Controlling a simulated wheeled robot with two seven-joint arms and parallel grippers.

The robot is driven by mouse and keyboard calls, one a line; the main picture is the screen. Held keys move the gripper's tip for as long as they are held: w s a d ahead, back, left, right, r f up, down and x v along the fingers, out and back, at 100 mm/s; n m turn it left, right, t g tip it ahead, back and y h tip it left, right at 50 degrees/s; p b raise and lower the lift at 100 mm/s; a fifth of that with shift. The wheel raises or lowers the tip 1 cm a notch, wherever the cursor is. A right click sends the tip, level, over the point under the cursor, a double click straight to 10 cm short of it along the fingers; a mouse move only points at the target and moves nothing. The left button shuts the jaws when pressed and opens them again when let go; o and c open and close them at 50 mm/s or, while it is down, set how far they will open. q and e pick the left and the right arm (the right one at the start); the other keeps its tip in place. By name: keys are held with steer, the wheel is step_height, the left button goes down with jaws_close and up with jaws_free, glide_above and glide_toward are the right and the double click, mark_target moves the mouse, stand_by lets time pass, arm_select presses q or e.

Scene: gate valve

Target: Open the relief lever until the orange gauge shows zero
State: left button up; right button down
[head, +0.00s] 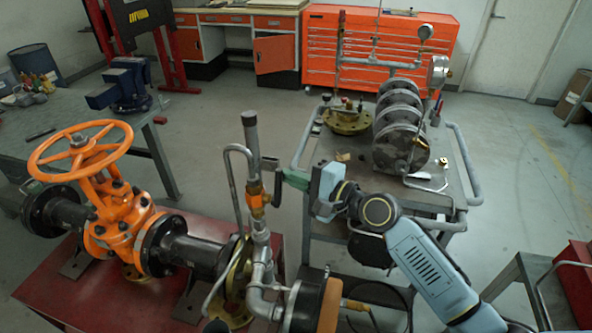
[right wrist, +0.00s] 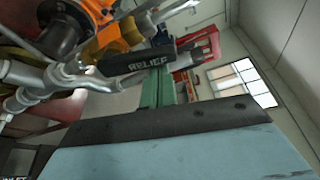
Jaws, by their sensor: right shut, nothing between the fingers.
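In the right wrist view the lever (right wrist: 146,61) shows the word RELIEF and lies across, just beyond my fingers. My right gripper (head: 276,174) has green fingers, shut and empty, just right of the lever's lower part. Whether they touch it I cannot tell. The fingers also show in the right wrist view (right wrist: 158,88). A round gauge with an orange side (head: 328,305) is at the bottom; its reading is hidden. My left gripper is not in view.
An orange handwheel valve (head: 80,150) on black flanged pipe stands left on a red bench (head: 70,295). A bent grey pipe (head: 229,170) rises close left of the lever. A grey cart (head: 450,180) with flanges and gauges is behind my right arm.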

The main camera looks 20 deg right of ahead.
steer(key=n+b, duration=0.2)
steer(key=s+t+b, duration=0.1)
steer(key=shift+a+r+n+y, duration=0.25)
steer(key=shift+a+n+y, duration=0.1)
steer(key=shift+n+y, duration=0.05)
stand_by(0.4)
steer(key=s+d+b, duration=0.4)
steer(key=s+d, duration=0.1)
steer(key=d, duration=0.3)
stand_by(0.4)
